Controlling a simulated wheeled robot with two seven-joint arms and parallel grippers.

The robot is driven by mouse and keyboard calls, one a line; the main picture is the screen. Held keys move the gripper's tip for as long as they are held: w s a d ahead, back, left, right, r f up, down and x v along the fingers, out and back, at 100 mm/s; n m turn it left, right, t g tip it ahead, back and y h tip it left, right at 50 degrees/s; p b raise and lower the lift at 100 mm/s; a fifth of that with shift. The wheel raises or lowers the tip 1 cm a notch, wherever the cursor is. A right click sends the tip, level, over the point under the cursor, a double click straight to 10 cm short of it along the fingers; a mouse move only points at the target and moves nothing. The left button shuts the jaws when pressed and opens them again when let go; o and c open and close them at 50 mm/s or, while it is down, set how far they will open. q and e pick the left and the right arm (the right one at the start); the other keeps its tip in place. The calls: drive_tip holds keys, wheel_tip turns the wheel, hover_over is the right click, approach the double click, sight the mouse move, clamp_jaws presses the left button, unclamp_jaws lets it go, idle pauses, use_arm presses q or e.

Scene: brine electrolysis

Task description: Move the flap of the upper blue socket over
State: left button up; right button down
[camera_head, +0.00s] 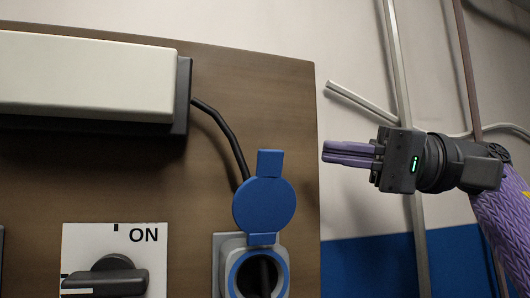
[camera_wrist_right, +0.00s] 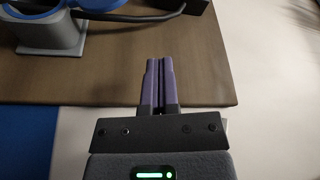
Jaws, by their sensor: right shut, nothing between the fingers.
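The blue socket's flap (camera_head: 264,205) is a round blue lid with a tab at its top, standing raised above the socket. The blue socket (camera_head: 232,277) has a grey housing and a blue ring, with its dark opening showing below the flap. In the right wrist view the socket's grey housing (camera_wrist_right: 50,38) is at the top left, with part of the blue ring above it. My right gripper (camera_head: 324,152) is shut and empty, to the right of the flap and a little higher, apart from it. It also shows in the right wrist view (camera_wrist_right: 158,62). My left gripper is not in view.
The socket is on a brown wooden panel (camera_head: 100,180). A black cable (camera_head: 228,133) runs from a white and dark box (camera_head: 85,78) down behind the flap. A rotary switch (camera_head: 112,278) marked ON is at the lower left. Pipes (camera_head: 397,60) run along the wall at right.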

sight(285, 180)
drive_tip(key=a, duration=0.3)
drive_tip(key=shift+w+a+r, duration=0.2)
drive_tip(key=s+a, duration=0.1)
drive_tip(key=s+a+f, duration=0.1)
drive_tip(key=s+a, duration=0.1)
drive_tip(key=shift+a+b, duration=0.15)
drive_tip(key=shift+b, duration=0.2)
drive_tip(key=shift+s, duration=0.25)
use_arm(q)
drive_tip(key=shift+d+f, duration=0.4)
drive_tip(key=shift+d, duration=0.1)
use_arm(e)
drive_tip(key=shift+s, duration=0.1)
drive_tip(key=shift+a, duration=0.1)
